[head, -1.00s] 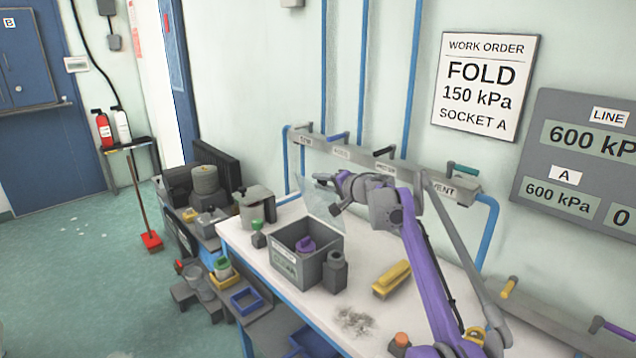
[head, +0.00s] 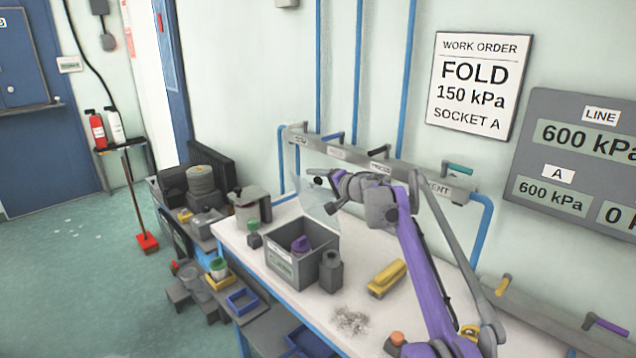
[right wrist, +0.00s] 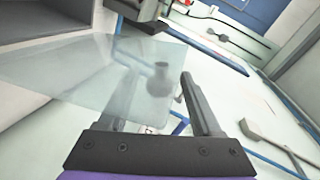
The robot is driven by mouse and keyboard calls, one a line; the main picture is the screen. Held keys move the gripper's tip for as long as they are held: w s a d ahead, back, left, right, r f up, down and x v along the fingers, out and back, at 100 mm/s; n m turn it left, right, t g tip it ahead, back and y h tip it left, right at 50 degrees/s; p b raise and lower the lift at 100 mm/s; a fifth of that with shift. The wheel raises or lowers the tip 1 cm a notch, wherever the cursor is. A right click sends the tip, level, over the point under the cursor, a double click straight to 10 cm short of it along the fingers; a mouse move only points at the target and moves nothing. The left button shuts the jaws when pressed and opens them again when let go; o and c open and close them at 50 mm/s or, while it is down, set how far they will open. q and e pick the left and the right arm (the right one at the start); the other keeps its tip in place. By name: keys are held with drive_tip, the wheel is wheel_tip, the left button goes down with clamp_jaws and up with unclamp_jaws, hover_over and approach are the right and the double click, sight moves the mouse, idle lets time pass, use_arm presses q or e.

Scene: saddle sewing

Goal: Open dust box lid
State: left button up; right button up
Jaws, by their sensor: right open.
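The dust box (head: 308,268) is a grey open-topped bin with a label, standing on the white bench. Its clear lid (head: 312,203) is raised at the back of the box, and a purple-topped item (head: 301,244) shows inside. My right gripper (head: 322,186) is open, high at the back of the box, close to the lid. In the right wrist view the lid (right wrist: 60,72) is a see-through sheet across the left and middle, overlapping the open fingers (right wrist: 158,100). I cannot tell whether they touch it. My left gripper is not in view.
A dark bottle (head: 331,272) stands against the box's right side. A yellow brush (head: 387,278) and grey debris (head: 350,320) lie on the bench to the right. A valve rail (head: 350,155) runs behind the box. A lidded pot (head: 250,207) stands to the left.

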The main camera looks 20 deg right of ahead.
drive_tip(key=b+v, duration=0.1)
drive_tip(key=v, duration=0.9)
drive_tip(key=shift+s, duration=0.4)
drive_tip(key=shift+r, duration=0.1)
drive_tip(key=s+a+r+n+t+h+p, duration=0.1)
drive_tip(key=s+a+r+h+p, duration=0.25)
drive_tip(key=s+h, duration=0.55)
drive_tip(key=s+a+f+n+g+y+p, duration=0.1)
drive_tip(key=s+a+f+n+g, duration=0.2)
drive_tip(key=s+a+f, duration=0.2)
drive_tip(key=s+a+f+n+g+y+p, duration=0.2)
drive_tip(key=s+a+f, duration=0.4)
drive_tip(key=s+f, duration=0.6)
drive_tip(key=s+a+f+n+g+y+p, duration=0.2)
drive_tip(key=s+a+f+n+g, duration=0.3)
drive_tip(key=s+f, duration=0.4)
drive_tip(key=s, duration=0.6)
drive_tip(key=shift+a, duration=0.35)
